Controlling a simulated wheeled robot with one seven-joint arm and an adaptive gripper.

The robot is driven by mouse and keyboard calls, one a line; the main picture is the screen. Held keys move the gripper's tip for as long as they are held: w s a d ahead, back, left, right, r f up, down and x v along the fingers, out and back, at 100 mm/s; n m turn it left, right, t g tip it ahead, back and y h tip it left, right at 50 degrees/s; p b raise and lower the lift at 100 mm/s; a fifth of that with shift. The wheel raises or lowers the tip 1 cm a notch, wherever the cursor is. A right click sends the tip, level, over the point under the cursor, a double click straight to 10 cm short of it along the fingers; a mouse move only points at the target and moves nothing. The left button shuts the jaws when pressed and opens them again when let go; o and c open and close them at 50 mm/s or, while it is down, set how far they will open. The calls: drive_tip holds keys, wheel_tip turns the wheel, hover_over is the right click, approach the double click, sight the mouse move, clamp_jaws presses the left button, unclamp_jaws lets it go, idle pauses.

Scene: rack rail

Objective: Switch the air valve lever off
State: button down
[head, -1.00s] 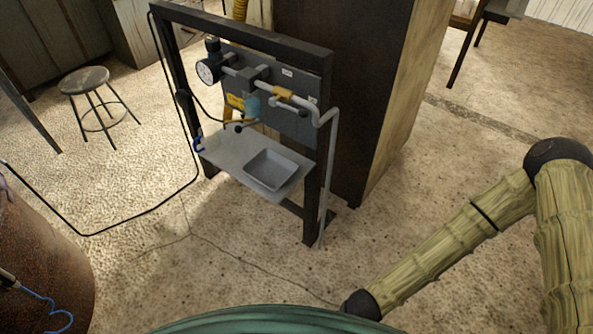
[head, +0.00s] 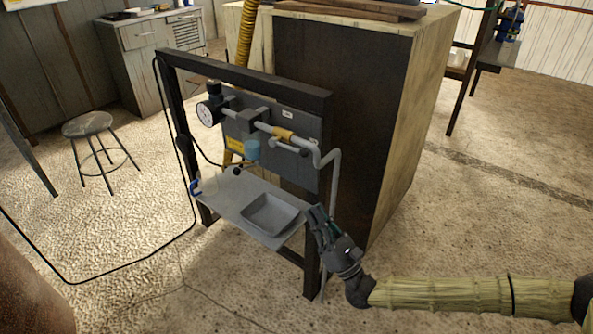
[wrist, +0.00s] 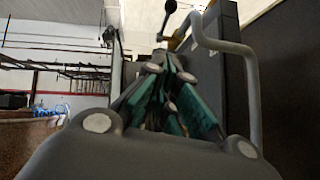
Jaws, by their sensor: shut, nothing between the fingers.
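The air valve is on a grey pipe along the rack's back panel, with a brass-coloured body (head: 283,133). Its dark lever (head: 290,149) points roughly along the pipe, just below it. In the wrist view, a dark lever with a round end (wrist: 169,12) shows at the top, beyond the fingers. My gripper (head: 314,210) is shut and empty. It is by the rack's right post, below and to the right of the valve, apart from the lever. Its green-sided fingers (wrist: 168,85) are close together in the wrist view.
A bent grey pipe (head: 334,180) runs down the right side. A shelf (head: 222,196) holds a grey tray (head: 270,226). A tall dark cabinet (head: 350,110) stands behind.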

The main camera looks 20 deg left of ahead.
drive_tip(key=shift+a+r, duration=0.1)
drive_tip(key=shift+a, duration=0.05)
drive_tip(key=p, duration=0.1)
approach(288, 147)
drive_tip(key=a, duration=0.1)
drive_tip(key=w+a+r, duration=0.2)
drive_tip(key=a, duration=0.1)
drive_tip(key=shift+w, duration=0.2)
drive_tip(key=shift+r+p, duration=0.15)
drive_tip(key=shift+p, duration=0.15)
idle(0.4)
drive_tip(key=shift+r+g+p, duration=0.1)
drive_tip(key=shift+g+p, duration=0.2)
drive_tip(key=shift+p, duration=0.35)
